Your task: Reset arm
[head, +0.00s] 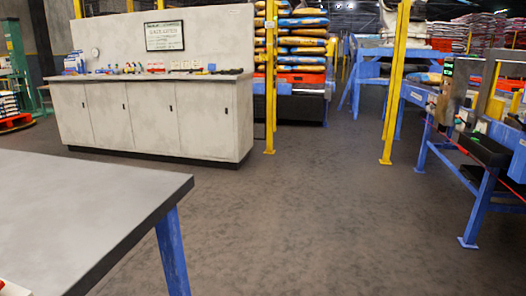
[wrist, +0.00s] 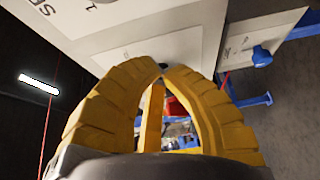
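My gripper (wrist: 164,68) shows only in the wrist view. Its two yellow ribbed fingers bow outward and come together at the tips, with nothing seen held between them. Through the gap between the fingers I see a yellow post and blurred red and blue things farther back. My arm and gripper are not seen in the head view.
A grey table (head: 75,215) with blue legs stands close at the lower left. A cabinet bench (head: 150,115) stands behind it. Yellow posts (head: 396,80) and a blue-framed conveyor (head: 485,190) are at the right. The middle floor (head: 300,220) is clear.

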